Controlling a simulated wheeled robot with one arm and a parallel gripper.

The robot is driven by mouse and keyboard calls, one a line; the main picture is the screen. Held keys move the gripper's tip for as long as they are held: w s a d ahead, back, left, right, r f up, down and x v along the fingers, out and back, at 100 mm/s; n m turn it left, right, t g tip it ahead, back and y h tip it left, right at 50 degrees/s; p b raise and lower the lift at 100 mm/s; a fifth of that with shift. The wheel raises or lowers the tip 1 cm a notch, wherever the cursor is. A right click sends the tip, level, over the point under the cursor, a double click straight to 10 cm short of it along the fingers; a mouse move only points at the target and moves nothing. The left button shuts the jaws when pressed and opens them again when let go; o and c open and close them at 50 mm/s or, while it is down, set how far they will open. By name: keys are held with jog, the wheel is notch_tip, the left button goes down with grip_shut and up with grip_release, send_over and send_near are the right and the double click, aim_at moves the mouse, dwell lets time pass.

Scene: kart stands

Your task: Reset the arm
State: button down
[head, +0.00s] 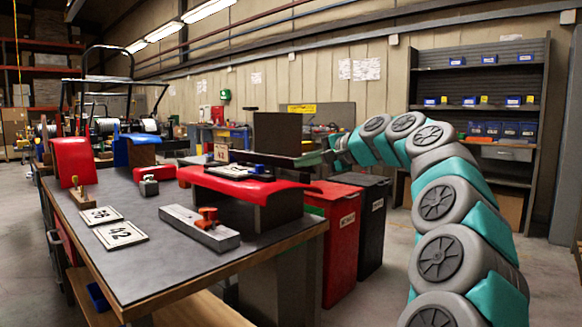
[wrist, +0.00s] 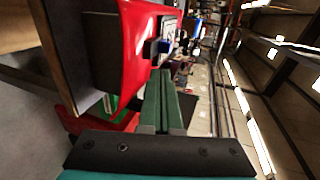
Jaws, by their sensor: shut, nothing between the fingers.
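My arm (head: 440,200), grey and teal, arches up from the lower right in the head view and bends over to the left at its top. My gripper (head: 308,158) is at the far end of that arch, small in the picture, just right of the workbench and level with the items on it. In the wrist view my gripper (wrist: 166,74) shows two green fingers lying side by side. They are shut with nothing between them. A red curved panel (wrist: 138,50) is beside them on the left, apparently without contact.
A shelf unit (head: 480,60) is at the back right.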

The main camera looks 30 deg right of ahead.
jog(key=shift+s+d+r, duration=0.15)
jog(key=shift+s+d, duration=0.05)
jog(key=shift+s, duration=0.2)
jog(key=s+a+f+n+g+y, duration=0.1)
jog(key=s+a+f+n+g, duration=0.15)
jog(key=a, duration=0.55)
jog(key=s+a+f+n+g+y, duration=0.1)
jog(key=a+f+n+g, duration=0.2)
jog(key=a, duration=0.6)
jog(key=s+a+f+n+g+h, duration=0.1)
jog(key=s+a+f+n+g, duration=0.2)
jog(key=s+a+f, duration=0.7)
jog(key=s+a+f+n+g+h, duration=0.2)
jog(key=s+f+n+g+h, duration=0.15)
jog(key=s+f, duration=1)
jog(key=s+d+f+n+g+h, duration=0.1)
jog(key=s+d+f, duration=0.1)
jog(key=s+f, duration=0.3)
jog(key=s+d+f+n+g+h, duration=0.1)
jog(key=s+d+f+g, duration=0.1)
jog(key=s+f, duration=0.4)
jog(key=s, duration=0.5)
jog(key=shift+s+d+f+g, duration=0.25)
jog(key=shift+d+f+g, duration=0.05)
jog(key=shift+d, duration=0.05)
jog(key=shift+w+h, duration=0.1)
jog(key=shift+h, duration=0.15)
